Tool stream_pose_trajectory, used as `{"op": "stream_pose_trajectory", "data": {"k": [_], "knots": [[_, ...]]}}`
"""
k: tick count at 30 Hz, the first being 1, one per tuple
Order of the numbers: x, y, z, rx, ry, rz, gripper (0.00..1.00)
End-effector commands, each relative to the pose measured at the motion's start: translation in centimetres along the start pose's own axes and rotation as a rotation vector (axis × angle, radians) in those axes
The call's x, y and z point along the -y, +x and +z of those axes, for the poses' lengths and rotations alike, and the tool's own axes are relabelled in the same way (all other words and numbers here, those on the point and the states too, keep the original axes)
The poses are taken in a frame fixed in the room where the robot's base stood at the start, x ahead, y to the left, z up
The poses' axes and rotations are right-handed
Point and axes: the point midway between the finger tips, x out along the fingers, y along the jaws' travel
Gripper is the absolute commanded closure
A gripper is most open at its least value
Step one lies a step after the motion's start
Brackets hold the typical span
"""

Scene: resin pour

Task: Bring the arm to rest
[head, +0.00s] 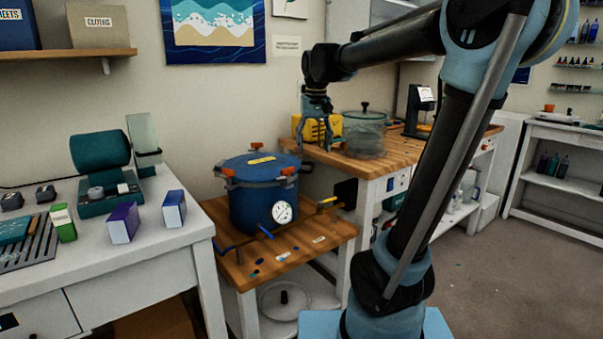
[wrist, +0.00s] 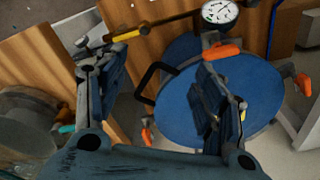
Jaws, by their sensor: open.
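My gripper (head: 316,133) hangs from the raised arm, above and to the right of the blue pressure pot (head: 262,195) in the head view. It points down in front of a yellow box near the back wall. In the wrist view my gripper (wrist: 160,95) has its two fingers spread apart with nothing held between them. The pot's blue lid (wrist: 262,95) with orange clamps lies below and partly behind the right finger. The pot stands upright with its lid on, and a round white gauge (head: 282,212) is on its front.
The pot stands on a low wooden stand (head: 290,262). Behind it, a wooden bench (head: 345,163) holds the yellow box (head: 322,127) and a clear lidded vessel (head: 364,135). A white table (head: 150,220) at left carries a teal machine (head: 100,160) and small boxes. Floor at right is clear.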

Motion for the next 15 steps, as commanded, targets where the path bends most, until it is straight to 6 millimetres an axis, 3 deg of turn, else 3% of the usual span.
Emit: {"op": "stream_pose_trajectory", "data": {"k": [6, 15], "knots": [[-4.3, 3.2, 6.1, -0.024, 0.029, 0.004, 0.37], [-8.5, 8.8, 14.2, -0.059, 0.064, 0.013, 0.37]]}}
